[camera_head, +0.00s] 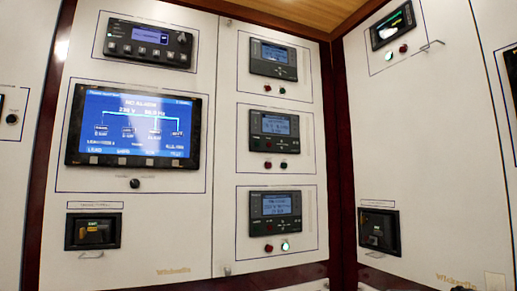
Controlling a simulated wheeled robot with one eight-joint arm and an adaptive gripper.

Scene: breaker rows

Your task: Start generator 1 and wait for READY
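Three similar controllers are stacked on the middle white panel: a top controller (273,60), a middle controller (274,131) and a bottom controller (275,210). Each has a lit bluish screen and two round buttons below. The bottom one's right button (285,246) glows pale green; its left button (269,248) is dark red. The buttons under the top and middle controllers look unlit. I cannot read which controller belongs to generator 1, nor a READY text. A large blue display (134,125) shows a one-line diagram, voltage and frequency. My gripper is not in view.
A smaller control unit (148,44) sits above the large display, and a black knob (135,184) below it. Breakers sit low on the left (93,231) and right (379,231) panels.

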